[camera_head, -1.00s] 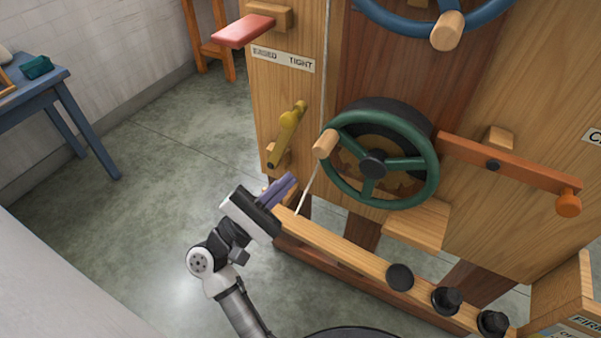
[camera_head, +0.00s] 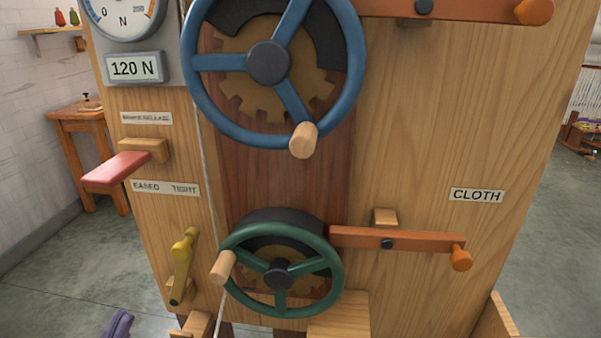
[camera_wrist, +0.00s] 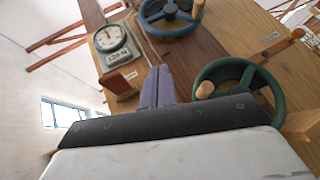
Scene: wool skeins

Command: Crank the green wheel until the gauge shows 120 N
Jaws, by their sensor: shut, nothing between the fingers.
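The green wheel (camera_head: 333,283) is low on the wooden frame, its pale wooden knob (camera_head: 222,266) at its left side. The wheel also shows in the wrist view (camera_wrist: 277,94), right of my fingers. The gauge (camera_head: 122,12) is cut off at the top of the head view; the plate (camera_head: 135,68) below it reads 120 N. In the wrist view the whole gauge dial (camera_wrist: 110,38) shows, too small to read. My gripper (camera_wrist: 158,72) is shut and empty, apart from the knob. Its purple fingers (camera_head: 118,323) show at the head view's bottom left.
A blue wheel (camera_head: 192,90) with a wooden knob is above the green one. An orange lever (camera_head: 405,239) is right of the green wheel. A red paddle (camera_head: 116,170) and a yellow lever (camera_head: 182,265) stick out at left. Open floor (camera_head: 60,270) lies left of the frame.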

